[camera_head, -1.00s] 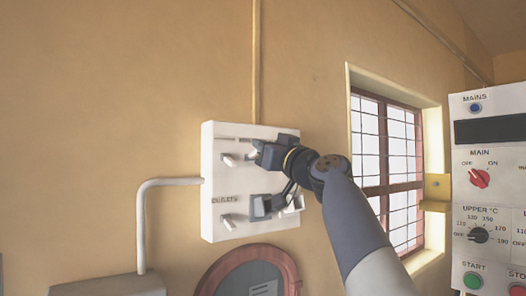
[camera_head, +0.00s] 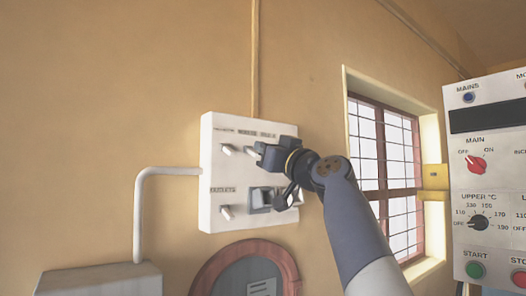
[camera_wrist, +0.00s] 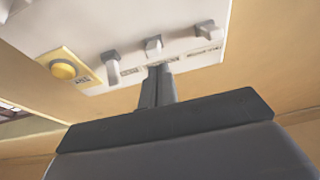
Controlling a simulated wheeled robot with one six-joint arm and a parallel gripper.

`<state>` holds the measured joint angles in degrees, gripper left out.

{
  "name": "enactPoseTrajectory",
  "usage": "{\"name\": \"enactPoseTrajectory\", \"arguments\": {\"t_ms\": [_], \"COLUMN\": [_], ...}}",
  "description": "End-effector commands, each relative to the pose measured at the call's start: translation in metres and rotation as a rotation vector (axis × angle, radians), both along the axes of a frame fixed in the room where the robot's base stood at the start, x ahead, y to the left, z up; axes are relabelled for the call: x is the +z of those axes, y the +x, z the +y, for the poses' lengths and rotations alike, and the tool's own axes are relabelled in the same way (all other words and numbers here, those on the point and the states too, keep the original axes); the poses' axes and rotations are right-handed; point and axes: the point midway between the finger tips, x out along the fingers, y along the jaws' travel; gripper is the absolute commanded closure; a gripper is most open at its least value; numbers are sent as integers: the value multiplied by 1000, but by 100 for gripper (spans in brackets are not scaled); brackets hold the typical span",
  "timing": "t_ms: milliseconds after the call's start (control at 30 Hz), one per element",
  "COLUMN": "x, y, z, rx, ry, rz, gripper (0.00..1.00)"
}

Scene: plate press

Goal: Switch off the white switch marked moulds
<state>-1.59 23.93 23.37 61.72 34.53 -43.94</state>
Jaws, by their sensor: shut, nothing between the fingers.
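A white switch panel (camera_head: 208,175) hangs on the wall in the head view, with small levers in an upper and a lower row. Its labels are too small or blurred to read, so I cannot tell which switch is marked moulds. My gripper (camera_head: 258,156) is at the upper right of the panel and hides part of it. In the wrist view my gripper (camera_wrist: 160,68) is shut and empty, its tips close to the middle switch (camera_wrist: 153,45); I cannot tell whether they touch. Another switch (camera_wrist: 112,60) is on the left and one (camera_wrist: 207,32) on the right.
A yellow plate with a round button (camera_wrist: 64,70) sits at the panel's edge in the wrist view. A control console (camera_head: 490,180) stands on the right, beside a barred window (camera_head: 385,165). A conduit (camera_head: 142,220) and a round reddish frame (camera_head: 215,262) are near the panel.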

Motion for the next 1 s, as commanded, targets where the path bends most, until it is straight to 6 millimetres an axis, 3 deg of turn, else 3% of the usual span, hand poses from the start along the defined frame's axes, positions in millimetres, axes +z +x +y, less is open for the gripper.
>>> {"name": "enactPoseTrajectory", "arguments": {"t_ms": [533, 1000], "x": [-36, -38], "y": [-66, -78], "z": [-45, -53], "rx": [-4, 0], "ry": [-1, -1], "rz": [0, 1], "gripper": [100, 100]}}
